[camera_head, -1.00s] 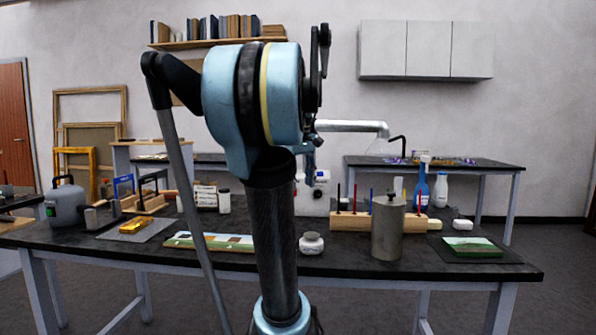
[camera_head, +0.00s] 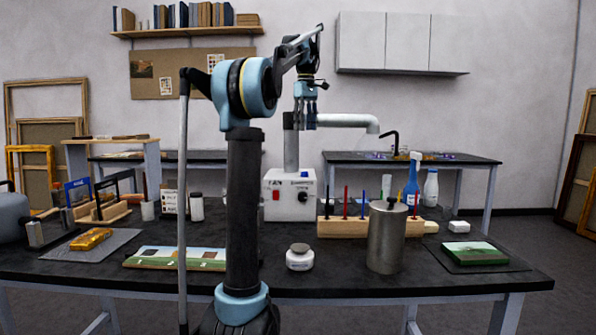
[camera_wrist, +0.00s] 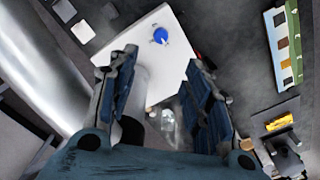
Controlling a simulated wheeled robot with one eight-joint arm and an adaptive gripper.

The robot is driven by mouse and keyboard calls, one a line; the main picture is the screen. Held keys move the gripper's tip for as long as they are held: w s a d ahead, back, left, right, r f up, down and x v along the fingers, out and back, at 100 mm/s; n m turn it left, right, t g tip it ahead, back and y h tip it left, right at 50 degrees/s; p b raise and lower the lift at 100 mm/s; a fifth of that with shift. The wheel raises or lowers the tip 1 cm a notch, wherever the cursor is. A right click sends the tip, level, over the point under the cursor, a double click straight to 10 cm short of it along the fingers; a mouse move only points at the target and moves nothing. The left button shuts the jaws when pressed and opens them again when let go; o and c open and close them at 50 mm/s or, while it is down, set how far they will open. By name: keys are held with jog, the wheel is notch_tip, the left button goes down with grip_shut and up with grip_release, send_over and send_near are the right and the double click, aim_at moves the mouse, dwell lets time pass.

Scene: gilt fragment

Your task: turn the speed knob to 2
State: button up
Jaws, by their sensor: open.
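A white control box (camera_head: 289,208) marked FAN stands at the back of the dark workbench. A small blue speed knob (camera_head: 305,174) is on its upper right. In the wrist view the blue knob (camera_wrist: 161,36) sits on the white box face (camera_wrist: 178,62), beyond my fingertips. Its pointer and any numbers are too small to read. My gripper (camera_head: 309,127) hangs above the box and is apart from the knob. In the wrist view my gripper (camera_wrist: 162,60) is open, with nothing between its fingers.
A red switch (camera_head: 276,196) is on the box's left side. A grey duct (camera_head: 345,121) rises behind the box and bends right, close to my gripper.

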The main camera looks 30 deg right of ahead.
aim_at(305, 174)
notch_tip(305, 174, down, 17)
jog(key=shift+w+a+f, duration=0.1)
dwell(0.6)
jog(key=shift+c, duration=0.6)
jog(key=c, duration=1)
